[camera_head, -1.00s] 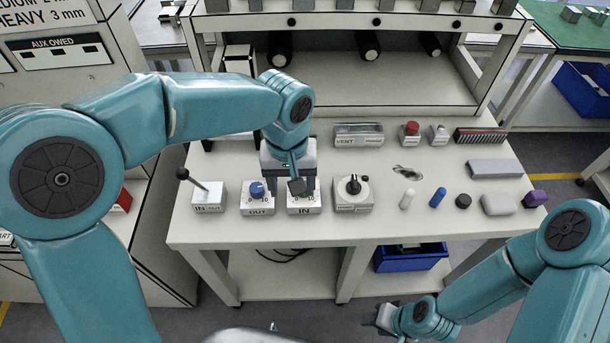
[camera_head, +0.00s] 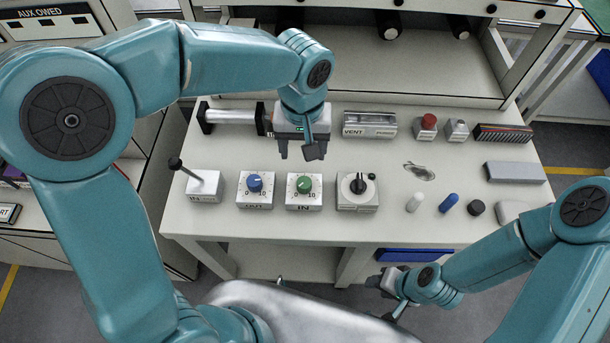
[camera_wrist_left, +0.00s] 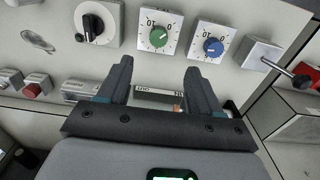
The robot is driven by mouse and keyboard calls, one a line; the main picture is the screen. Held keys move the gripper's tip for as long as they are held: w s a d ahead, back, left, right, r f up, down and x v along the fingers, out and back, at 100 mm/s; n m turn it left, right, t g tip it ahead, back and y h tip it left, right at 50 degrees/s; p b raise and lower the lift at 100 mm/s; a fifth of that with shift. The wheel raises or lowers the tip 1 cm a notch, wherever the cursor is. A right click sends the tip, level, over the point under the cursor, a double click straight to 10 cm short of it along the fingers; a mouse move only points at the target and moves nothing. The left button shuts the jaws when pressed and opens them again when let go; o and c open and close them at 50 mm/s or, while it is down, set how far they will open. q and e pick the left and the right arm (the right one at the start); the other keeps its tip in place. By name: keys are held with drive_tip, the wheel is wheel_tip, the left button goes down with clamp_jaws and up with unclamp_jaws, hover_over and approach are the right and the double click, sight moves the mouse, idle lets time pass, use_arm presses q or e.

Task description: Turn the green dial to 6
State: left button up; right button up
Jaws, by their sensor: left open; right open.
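The green dial (camera_head: 303,184) is a round knob on a white box marked IN, with a printed scale showing 0 and 10. It is uncovered in the head view and also shows in the left wrist view (camera_wrist_left: 158,37). I cannot read its exact setting. My left gripper (camera_head: 302,152) is open and empty, above and behind the dial's box, apart from it. Its two dark fingers (camera_wrist_left: 158,80) show spread in the wrist view. My right gripper (camera_head: 390,283) is open at the lower right, off the table's front edge, far from the dial.
A blue dial (camera_head: 254,184) marked OUT sits left of the green one, and a lever box (camera_head: 204,186) further left. A black rotary switch (camera_head: 358,188) stands to the right. Behind are a VENT box (camera_head: 368,124) and a red button (camera_head: 428,122).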

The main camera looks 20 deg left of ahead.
sight(304, 183)
use_arm(q)
drive_tip(key=f, duration=1.4)
drive_tip(key=shift+w+d, duration=0.1)
drive_tip(key=shift+w, duration=0.2)
drive_tip(key=shift+s+r, duration=0.1)
drive_tip(key=shift+s, duration=0.15)
drive_tip(key=shift+w, duration=0.2)
drive_tip(key=c, duration=1)
drive_tip(key=shift+c, duration=0.2)
